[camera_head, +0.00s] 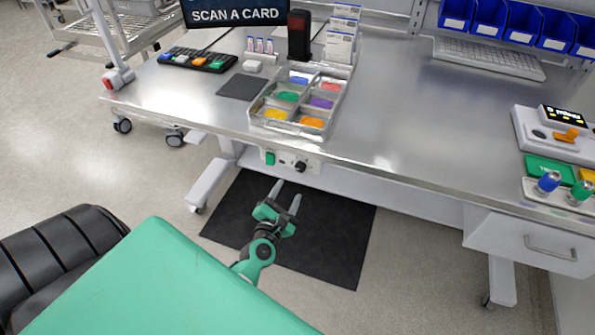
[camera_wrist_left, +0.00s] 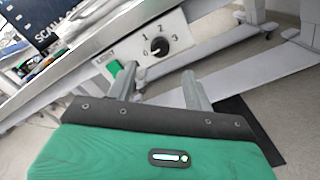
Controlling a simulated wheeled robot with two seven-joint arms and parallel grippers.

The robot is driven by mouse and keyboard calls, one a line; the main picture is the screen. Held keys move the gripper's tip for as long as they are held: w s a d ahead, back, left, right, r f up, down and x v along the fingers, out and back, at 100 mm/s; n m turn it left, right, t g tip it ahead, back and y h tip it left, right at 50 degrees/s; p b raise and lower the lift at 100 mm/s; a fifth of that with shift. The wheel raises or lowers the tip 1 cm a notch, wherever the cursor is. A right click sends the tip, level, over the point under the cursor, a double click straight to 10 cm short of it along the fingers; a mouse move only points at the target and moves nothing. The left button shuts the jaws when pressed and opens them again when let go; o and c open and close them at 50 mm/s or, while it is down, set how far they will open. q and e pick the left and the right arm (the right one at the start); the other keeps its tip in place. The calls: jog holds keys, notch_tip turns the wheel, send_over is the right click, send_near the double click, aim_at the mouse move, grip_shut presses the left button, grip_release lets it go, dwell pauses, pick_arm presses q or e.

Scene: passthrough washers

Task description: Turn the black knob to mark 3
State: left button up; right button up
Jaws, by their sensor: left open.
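The black knob (camera_wrist_left: 158,46) sits on a light control panel (camera_wrist_left: 130,52) with marks 0, 1, 2 and 3 around it. A pale line on the knob seems to point to the lower left, toward 0, but it is small. In the head view the knob (camera_head: 300,166) is on the panel under the table's front edge. My left gripper (camera_head: 286,191) is open and empty, with its fingers pointing at the panel. It is apart from the knob; in the wrist view the fingertips (camera_wrist_left: 158,74) lie below it. My right gripper is not in view.
A green switch (camera_head: 269,158) is on the same panel, left of the knob. The table (camera_head: 400,130) overhangs the panel and carries a sorting tray (camera_head: 257,108). A drawer (camera_head: 520,243) hangs at the right. The floor around my left gripper is clear, with a dark mat (camera_head: 335,235).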

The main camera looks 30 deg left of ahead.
aim_at(299, 169)
pick_arm(q)
jog(key=p+x, duration=0.1)
jog(key=x, duration=0.6)
jog(key=shift+w+a, duration=0.1)
jog(key=shift+w, duration=0.3)
jog(key=shift+w+a, duration=0.1)
jog(key=shift+w, duration=0.3)
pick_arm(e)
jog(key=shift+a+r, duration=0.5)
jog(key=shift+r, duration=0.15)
pick_arm(q)
jog(key=c, duration=1)
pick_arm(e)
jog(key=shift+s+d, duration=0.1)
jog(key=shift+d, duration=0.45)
